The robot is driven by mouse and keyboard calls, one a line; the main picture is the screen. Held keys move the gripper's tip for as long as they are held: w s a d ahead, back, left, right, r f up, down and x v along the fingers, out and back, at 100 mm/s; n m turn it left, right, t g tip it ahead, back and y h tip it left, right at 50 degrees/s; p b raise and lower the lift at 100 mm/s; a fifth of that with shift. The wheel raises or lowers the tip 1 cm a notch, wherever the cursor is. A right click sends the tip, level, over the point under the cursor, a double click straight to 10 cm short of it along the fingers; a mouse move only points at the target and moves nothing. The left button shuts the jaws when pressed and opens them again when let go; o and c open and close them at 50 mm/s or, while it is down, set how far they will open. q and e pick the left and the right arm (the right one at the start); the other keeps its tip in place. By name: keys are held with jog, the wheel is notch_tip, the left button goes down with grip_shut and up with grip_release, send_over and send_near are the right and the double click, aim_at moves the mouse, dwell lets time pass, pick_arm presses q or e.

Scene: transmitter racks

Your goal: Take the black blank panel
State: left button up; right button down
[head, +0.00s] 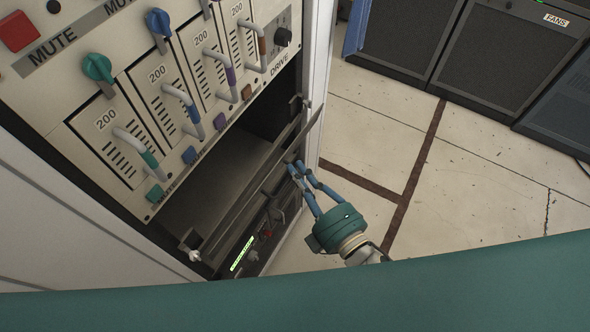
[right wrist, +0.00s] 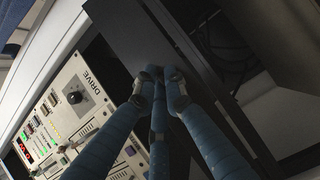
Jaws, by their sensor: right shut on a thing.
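The black blank panel (head: 313,124) is a long, thin dark plate at the front of the rack, below the row of faders. In the head view it is seen nearly edge-on and slants across the rack's dark opening. In the right wrist view it is a broad dark face (right wrist: 119,38). My right gripper (head: 296,169) is shut on the panel's edge, its blue fingers around it. In the right wrist view the fingertips (right wrist: 159,76) meet at the panel and hide part of it. My left gripper is not in view.
Above the opening is a cream control unit (head: 150,130) with handles and coloured knobs. Below is a dark unit with a lit green strip (head: 242,253). Black cabinets (head: 490,55) stand at the back right. The tiled floor (head: 470,190) between is clear.

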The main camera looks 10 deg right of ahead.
jog(key=shift+s+d+r, duration=0.1)
jog(key=shift+s+d, duration=0.7)
jog(key=shift+d, duration=0.3)
